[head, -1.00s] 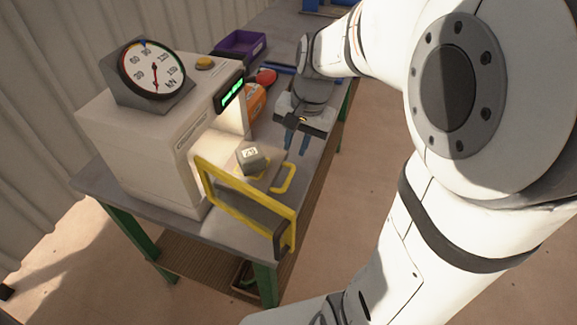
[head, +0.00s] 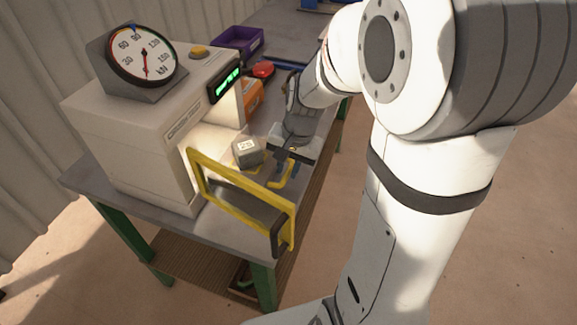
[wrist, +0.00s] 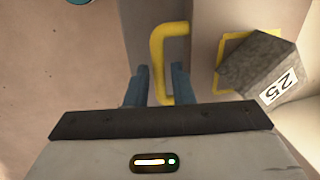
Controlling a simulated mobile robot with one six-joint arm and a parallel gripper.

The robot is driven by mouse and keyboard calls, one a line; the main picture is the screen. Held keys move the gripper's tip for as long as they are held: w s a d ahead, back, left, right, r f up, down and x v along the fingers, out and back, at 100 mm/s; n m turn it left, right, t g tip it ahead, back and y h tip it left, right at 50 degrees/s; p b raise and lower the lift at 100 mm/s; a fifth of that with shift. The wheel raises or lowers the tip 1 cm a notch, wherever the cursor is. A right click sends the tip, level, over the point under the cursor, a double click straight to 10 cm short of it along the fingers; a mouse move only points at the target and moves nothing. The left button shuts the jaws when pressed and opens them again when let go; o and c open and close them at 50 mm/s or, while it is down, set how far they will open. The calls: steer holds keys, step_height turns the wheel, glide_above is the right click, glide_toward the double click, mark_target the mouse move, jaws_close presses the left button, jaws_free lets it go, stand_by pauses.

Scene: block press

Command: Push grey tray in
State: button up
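The grey tray (wrist: 232,18) sticks out of the front of the white press (head: 140,135). A grey block (head: 246,151) labelled 25 sits on it, by a yellow square outline; the block also shows in the wrist view (wrist: 262,66). The tray's yellow handle (wrist: 158,50) is at its outer end. My gripper (head: 288,167) is low at the handle. In the wrist view its two blue fingers (wrist: 160,86) stand apart, with the handle bar showing in the gap between them. I cannot tell whether they touch it. Nothing is gripped.
A yellow-framed guard (head: 240,200) stands at the press front, close to the tray. A red button (head: 262,69), an orange item (head: 251,97) and a purple bin (head: 238,41) are behind on the bench. The floor at right is clear.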

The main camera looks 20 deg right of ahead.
steer(key=shift+f, duration=0.1)
steer(key=shift+c, duration=0.4)
jaws_close()
